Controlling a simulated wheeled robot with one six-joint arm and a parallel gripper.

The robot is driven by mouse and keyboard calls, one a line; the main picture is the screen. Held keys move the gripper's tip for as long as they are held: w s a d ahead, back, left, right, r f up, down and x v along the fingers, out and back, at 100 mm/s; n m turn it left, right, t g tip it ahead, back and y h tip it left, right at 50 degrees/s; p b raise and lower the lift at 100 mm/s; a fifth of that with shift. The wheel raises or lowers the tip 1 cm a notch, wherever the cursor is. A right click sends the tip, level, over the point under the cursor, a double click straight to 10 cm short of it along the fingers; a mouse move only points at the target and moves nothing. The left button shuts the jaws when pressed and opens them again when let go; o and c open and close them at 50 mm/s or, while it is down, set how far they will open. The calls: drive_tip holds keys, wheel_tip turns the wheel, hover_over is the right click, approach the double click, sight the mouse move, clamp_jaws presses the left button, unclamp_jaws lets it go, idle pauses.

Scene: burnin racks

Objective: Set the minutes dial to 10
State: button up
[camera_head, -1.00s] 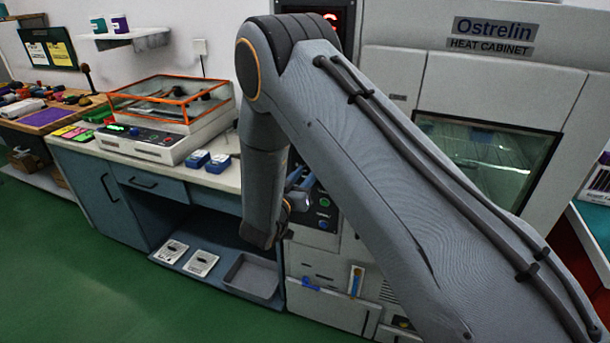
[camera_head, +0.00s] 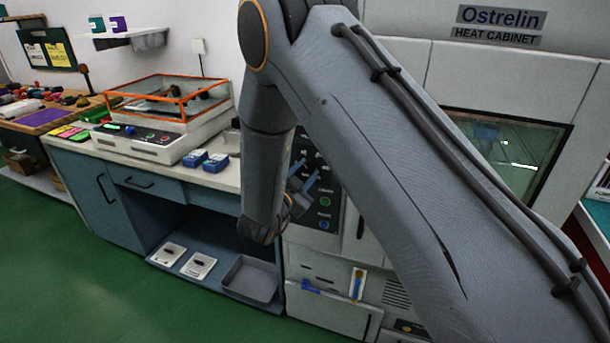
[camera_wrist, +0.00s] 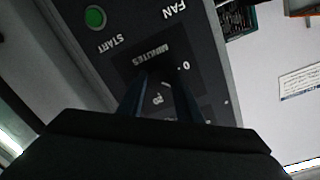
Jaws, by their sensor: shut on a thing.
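The minutes dial (camera_wrist: 154,74) is a dark knob on the black control panel, beneath the printed word MINUTES in the wrist view, where the lettering is rotated. My gripper (camera_wrist: 158,88) has its two fingers on either side of the dial and is shut on it. A "0" mark shows to the right of the dial and a blurred number shows between the fingers. The dial's pointer is too dark to read. In the head view my gripper (camera_head: 302,178) is at the control panel (camera_head: 322,180), and my arm hides the dial.
A green START button (camera_wrist: 95,17) is on the panel near the dial. The heat cabinet (camera_head: 410,70) with a glass window fills the right. A workbench (camera_head: 150,170) with an orange-framed machine (camera_head: 165,110) stands left. Green floor in front is clear.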

drive_tip(key=shift+m+b, duration=0.6)
drive_tip(key=shift+m, duration=0.6)
drive_tip(key=o, duration=1)
drive_tip(key=shift+o, duration=0.2)
drive_tip(key=b+v, duration=0.1)
drive_tip(key=v, duration=0.6)
drive_tip(key=shift+s+b, duration=0.4)
drive_tip(key=shift+s, duration=0.05)
drive_tip(key=shift+a, duration=0.1)
